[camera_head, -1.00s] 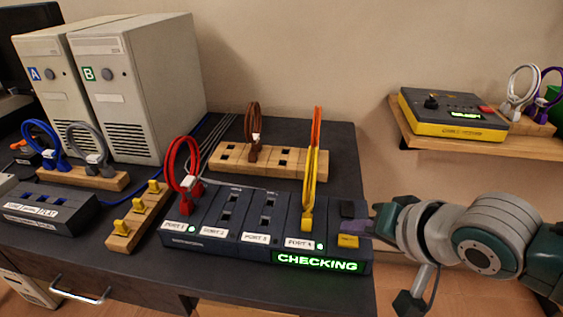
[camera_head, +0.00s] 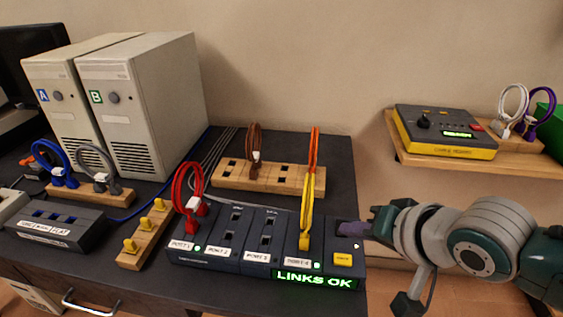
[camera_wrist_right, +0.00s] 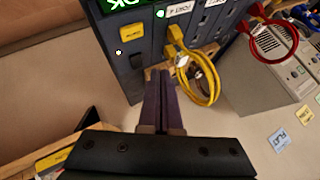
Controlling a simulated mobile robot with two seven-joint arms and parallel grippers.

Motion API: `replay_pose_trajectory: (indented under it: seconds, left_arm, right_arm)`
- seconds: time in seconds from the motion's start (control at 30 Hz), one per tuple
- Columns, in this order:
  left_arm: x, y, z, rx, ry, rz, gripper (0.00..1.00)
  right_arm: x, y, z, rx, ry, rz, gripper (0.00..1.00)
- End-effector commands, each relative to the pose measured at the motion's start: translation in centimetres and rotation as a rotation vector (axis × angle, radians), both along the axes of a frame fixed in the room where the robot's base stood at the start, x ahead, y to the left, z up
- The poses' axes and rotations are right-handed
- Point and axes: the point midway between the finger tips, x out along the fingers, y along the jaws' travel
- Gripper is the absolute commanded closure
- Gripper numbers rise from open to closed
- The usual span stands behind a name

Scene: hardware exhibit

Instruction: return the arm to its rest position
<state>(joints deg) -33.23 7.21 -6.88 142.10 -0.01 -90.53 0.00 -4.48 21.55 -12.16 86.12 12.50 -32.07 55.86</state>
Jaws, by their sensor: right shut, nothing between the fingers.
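My right gripper (camera_head: 350,228) is shut and empty at the right end of the dark port box (camera_head: 225,262), just above its yellow button (camera_head: 342,259). In the right wrist view its two dark fingers (camera_wrist_right: 158,75) lie together near the box's side; I cannot tell whether they touch it. The box display (camera_head: 313,279) reads LINKS OK in green. A red cable (camera_head: 188,177) is plugged at port 1 and a yellow cable (camera_head: 305,210) at port 4. My left gripper is not in view.
A wooden shelf (camera_head: 400,150) at the right holds a yellow-black device (camera_head: 445,133) and white and purple cables. A wooden block (camera_head: 225,182) with brown and orange cables stands behind the box. Two computer towers (camera_head: 150,95) stand at the left.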

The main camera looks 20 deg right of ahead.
Motion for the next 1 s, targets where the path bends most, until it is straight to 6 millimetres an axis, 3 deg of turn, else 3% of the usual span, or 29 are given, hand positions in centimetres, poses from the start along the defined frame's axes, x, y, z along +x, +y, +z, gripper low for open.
replay_pose_trajectory:
  seconds: [0.63, 0.77, 0.9, 1.0]
  left_arm:
    - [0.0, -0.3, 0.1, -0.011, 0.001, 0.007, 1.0]
    - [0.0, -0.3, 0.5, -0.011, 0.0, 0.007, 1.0]
    - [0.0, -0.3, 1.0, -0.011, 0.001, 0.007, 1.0]
    - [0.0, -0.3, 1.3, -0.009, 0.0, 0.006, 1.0]
  right_arm:
    - [-0.5, 0.6, 0.1, -0.015, 0.013, 0.023, 1.0]
    - [-3.4, 3.0, 0.8, -0.104, 0.081, 0.147, 1.0]
    - [-8.7, 5.5, 2.9, -0.26, 0.194, 0.361, 1.0]
    - [-12.1, 6.2, 4.7, -0.351, 0.266, 0.492, 1.0]
